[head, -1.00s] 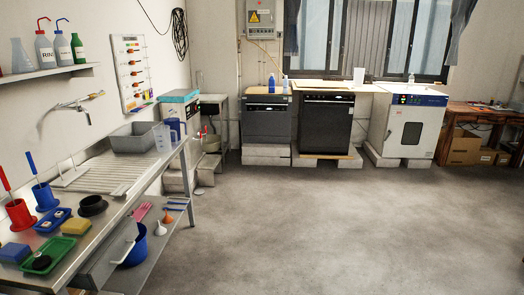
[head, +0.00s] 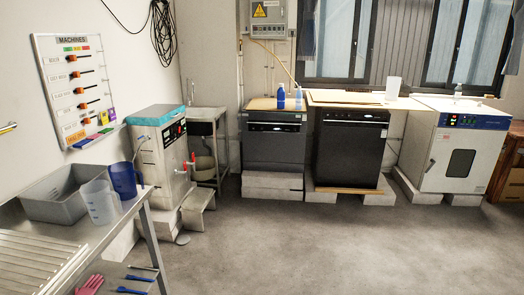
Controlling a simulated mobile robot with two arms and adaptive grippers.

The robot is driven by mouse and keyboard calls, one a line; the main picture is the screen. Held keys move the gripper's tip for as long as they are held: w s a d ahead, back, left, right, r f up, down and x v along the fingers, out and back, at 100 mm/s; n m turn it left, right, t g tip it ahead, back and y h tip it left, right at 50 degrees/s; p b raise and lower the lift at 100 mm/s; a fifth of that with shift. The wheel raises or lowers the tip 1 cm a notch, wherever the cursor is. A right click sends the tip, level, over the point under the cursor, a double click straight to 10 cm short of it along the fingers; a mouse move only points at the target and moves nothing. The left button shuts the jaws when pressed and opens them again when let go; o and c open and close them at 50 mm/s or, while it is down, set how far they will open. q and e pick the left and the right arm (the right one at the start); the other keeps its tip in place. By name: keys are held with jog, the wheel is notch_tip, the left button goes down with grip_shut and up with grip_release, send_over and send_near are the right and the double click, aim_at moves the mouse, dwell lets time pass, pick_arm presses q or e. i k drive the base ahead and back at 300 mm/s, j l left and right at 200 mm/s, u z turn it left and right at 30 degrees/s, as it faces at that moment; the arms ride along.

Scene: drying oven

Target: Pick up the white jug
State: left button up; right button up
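A translucent whitish jug (head: 101,204) with measuring marks stands upright at the right end of the metal drainboard bench (head: 50,245) on the left. A blue jug (head: 124,180) stands right behind it, and the two overlap in the picture. A plain white upright container (head: 393,88) stands far off on the worktop above the black machines; I cannot tell whether it is a jug. Neither of my grippers is in view.
A grey basin (head: 68,193) sits left of the jugs. A box-shaped machine with a teal top (head: 160,150) stands just past the bench end. Black machines (head: 350,150) and a white oven (head: 465,150) line the back wall. The grey floor (head: 320,245) is clear.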

aim_at(96, 195)
jog(key=i+u, duration=0.2)
jog(key=i, duration=0.25)
jog(key=i+u, duration=0.2)
jog(key=i, duration=0.3)
jog(key=i+u, duration=0.2)
jog(key=i, duration=0.25)
jog(key=i+l+u, duration=0.2)
jog(key=i, duration=0.25)
jog(key=i+l+u, duration=0.2)
jog(key=i, duration=0.25)
jog(key=u, duration=1.4)
